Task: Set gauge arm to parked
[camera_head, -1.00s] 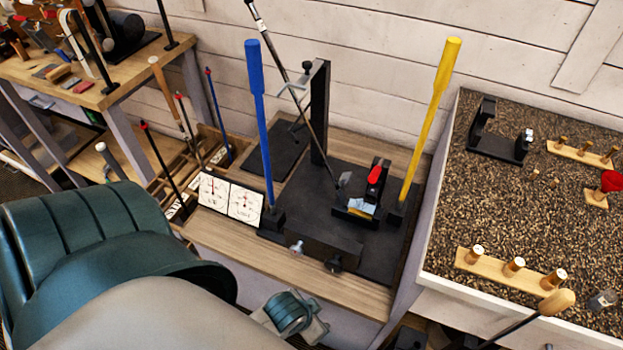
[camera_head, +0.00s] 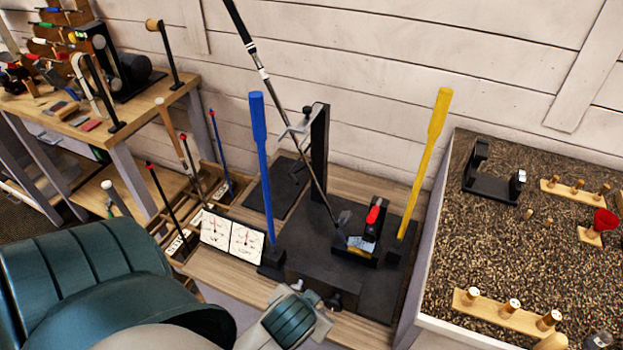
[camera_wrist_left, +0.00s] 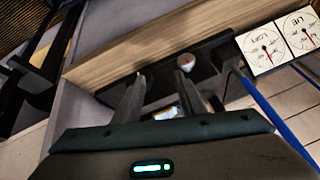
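The black bending machine (camera_head: 300,232) stands on the wooden bench, with a golf club (camera_head: 301,150) leaning upright and its head at the clamp (camera_head: 362,240). A silver arm (camera_head: 298,128) sticks out from the black post (camera_head: 320,155); I cannot tell if this is the gauge arm. Two dials (camera_head: 230,233) stand at the left. A silver knob (camera_head: 297,285) and a black knob (camera_head: 334,300) are on the machine's front. My left gripper (camera_wrist_left: 172,88) is open and empty in the left wrist view, with a pale knob (camera_wrist_left: 185,62) beyond its fingers. My right gripper is out of view.
A blue bar (camera_head: 261,150) and a yellow bar (camera_head: 425,160) stand upright on the machine. A gravel-topped table (camera_head: 480,230) with wooden peg stands is at the right. A compartment rack (camera_head: 205,180) with several shafts is at the left.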

